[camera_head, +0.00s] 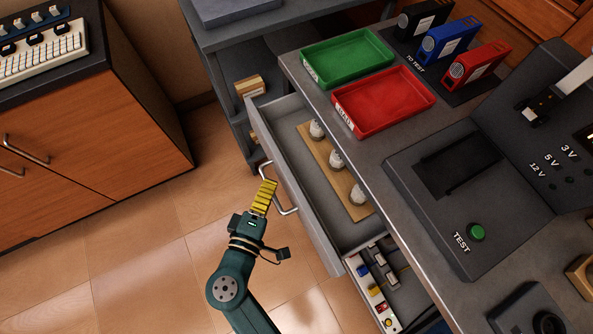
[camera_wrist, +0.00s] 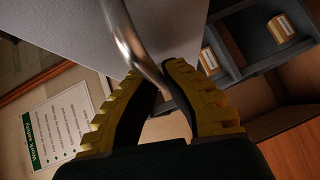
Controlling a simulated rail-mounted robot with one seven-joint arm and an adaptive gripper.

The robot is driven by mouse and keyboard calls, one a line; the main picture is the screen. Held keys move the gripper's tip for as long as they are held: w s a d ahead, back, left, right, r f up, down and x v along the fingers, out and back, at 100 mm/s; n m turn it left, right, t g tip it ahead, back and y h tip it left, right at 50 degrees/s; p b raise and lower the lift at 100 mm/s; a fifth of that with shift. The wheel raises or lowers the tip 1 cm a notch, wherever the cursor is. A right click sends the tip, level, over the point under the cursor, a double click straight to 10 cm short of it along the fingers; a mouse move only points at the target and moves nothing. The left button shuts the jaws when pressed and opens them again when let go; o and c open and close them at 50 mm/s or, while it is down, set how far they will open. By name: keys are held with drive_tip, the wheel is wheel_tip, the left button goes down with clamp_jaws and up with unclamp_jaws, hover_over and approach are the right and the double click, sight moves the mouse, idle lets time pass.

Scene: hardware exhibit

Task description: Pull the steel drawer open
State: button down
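The steel drawer (camera_head: 330,239) stands pulled out from under the grey bench, with its inside showing. Its bar handle (camera_head: 287,208) is on the front face and crosses the wrist view (camera_wrist: 132,42). My gripper (camera_head: 266,185) is at the handle, with its yellow ribbed fingers on either side of the bar. In the wrist view my gripper (camera_wrist: 153,72) has its fingertips drawn in close against the bar, so it looks shut on the handle. Inside the drawer, a wooden board (camera_head: 324,168) carries three small whitish objects.
A green tray (camera_head: 347,57) and a red tray (camera_head: 384,101) sit on the bench above. A lower open drawer or bin (camera_head: 375,291) holds small coloured parts. A wooden cabinet (camera_head: 95,150) stands at the left. The tiled floor between is clear.

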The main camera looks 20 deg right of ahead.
drive_tip(key=s+a, duration=0.2)
drive_tip(key=a, duration=0.8)
drive_tip(key=shift+a, duration=0.35)
drive_tip(key=shift+s+f, duration=0.1)
drive_tip(key=c, duration=1.1)
unclamp_jaws()
drive_tip(key=v, duration=1.2)
